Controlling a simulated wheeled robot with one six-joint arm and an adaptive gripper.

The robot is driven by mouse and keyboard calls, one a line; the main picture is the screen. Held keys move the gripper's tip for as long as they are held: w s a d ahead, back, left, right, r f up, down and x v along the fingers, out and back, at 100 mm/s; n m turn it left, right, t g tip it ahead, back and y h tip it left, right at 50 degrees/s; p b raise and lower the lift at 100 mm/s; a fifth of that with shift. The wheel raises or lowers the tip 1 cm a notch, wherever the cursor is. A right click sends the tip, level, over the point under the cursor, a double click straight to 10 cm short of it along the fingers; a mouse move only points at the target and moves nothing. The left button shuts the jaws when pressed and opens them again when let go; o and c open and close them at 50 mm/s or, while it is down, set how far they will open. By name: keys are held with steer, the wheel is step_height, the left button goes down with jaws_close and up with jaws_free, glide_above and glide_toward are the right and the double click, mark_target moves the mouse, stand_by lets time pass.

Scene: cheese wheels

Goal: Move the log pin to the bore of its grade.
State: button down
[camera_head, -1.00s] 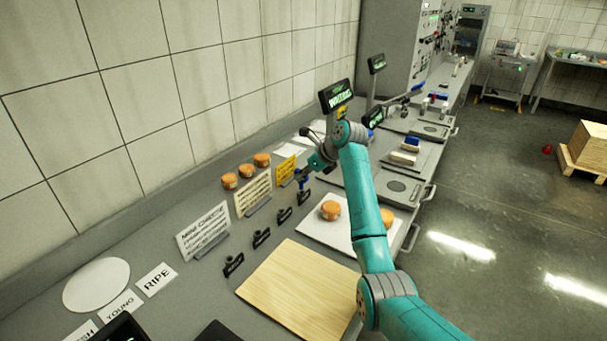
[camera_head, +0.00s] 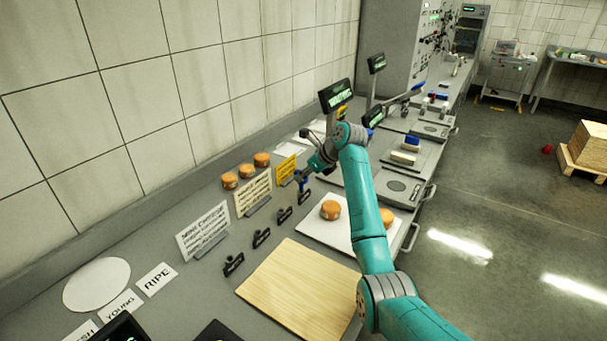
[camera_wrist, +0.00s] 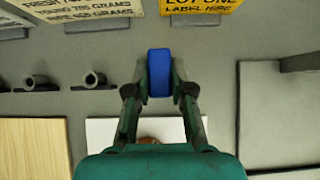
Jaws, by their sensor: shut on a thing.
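The log pin is a blue, rounded piece (camera_wrist: 159,72), gripped between the two fingertips of my gripper (camera_wrist: 159,88) in the wrist view. In the head view my gripper (camera_head: 303,177) is over the grey counter, by the yellow sign, and a little of the blue pin (camera_head: 304,186) shows below it. Several small dark bores stand in a row along the counter: one nearest my gripper (camera_head: 304,197), others (camera_head: 284,214), (camera_head: 261,237) and (camera_head: 233,264) farther toward the front. Two bores show left of the pin in the wrist view (camera_wrist: 93,79), (camera_wrist: 38,82). Their labels are too small to read.
A white grade sign (camera_head: 203,231), a cream sign (camera_head: 253,193) and a yellow sign (camera_head: 286,169) stand behind the bores. A wooden board (camera_head: 298,290) and a white board (camera_head: 342,236) with cheese wheels (camera_head: 330,210) lie in front. Several cheeses (camera_head: 246,170) sit at the back.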

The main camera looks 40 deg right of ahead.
mark_target(307, 181)
steer(key=shift+f, duration=1.8)
steer(key=c, duration=0.9)
jaws_free()
steer(key=shift+c, duration=0.2)
steer(key=v, duration=1.2)
